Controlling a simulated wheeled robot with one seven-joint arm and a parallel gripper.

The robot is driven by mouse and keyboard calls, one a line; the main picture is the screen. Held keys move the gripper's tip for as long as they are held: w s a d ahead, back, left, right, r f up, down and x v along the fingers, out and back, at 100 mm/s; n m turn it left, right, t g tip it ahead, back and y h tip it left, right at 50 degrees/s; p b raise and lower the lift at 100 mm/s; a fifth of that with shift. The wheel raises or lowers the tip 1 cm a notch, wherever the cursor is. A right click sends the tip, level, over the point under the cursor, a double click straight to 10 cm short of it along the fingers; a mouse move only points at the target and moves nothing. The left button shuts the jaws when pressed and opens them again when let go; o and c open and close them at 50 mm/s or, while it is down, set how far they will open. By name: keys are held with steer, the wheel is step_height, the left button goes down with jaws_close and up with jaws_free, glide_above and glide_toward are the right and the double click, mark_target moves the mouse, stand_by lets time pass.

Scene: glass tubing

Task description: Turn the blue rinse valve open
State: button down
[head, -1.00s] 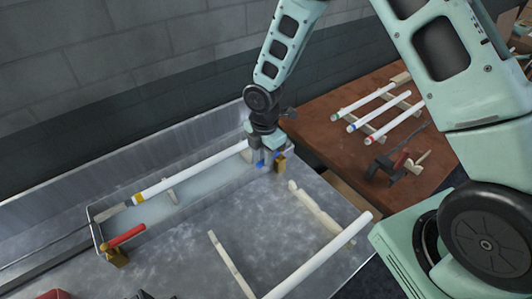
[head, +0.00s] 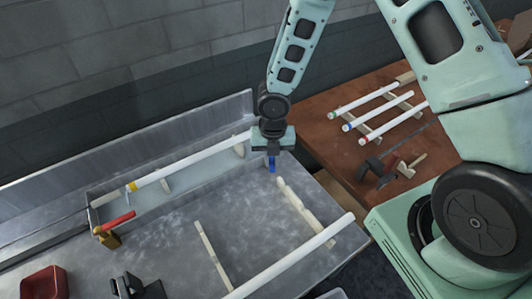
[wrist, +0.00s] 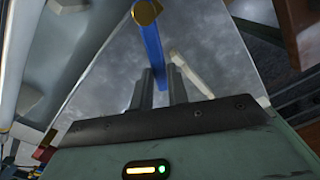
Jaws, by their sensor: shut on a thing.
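The blue rinse valve handle (head: 272,165) sits at the right end of the long trough on the metal bench. In the wrist view the blue lever (wrist: 152,45) runs from a brass fitting (wrist: 146,12) down between my fingers. My gripper (head: 271,151) points down over it and hides the brass fitting in the head view. In the wrist view my gripper (wrist: 161,88) has one finger on each side of the lever, shut on it.
A red lever (head: 118,221) on a brass valve (head: 107,238) is at the trough's left end. A white tube with a yellow band (head: 185,165) lies along the trough (head: 150,208). Another white tube (head: 295,257) crosses the bench front. Banded tubes (head: 375,117) lie on the brown table.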

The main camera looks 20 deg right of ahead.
steer(key=shift+s+d+n+p, duration=0.1)
steer(key=shift+d+n+p, duration=0.65)
steer(key=shift+n, duration=0.55)
steer(key=shift+s+d+n+p, duration=0.1)
steer(key=shift+d+n+p, duration=0.65)
steer(key=shift+n, duration=0.55)
steer(key=c, duration=1.4)
jaws_free()
steer(key=shift+o, duration=0.2)
steer(key=shift+r, duration=0.15)
step_height(320, 180, up, 17)
steer(key=p, duration=0.1)
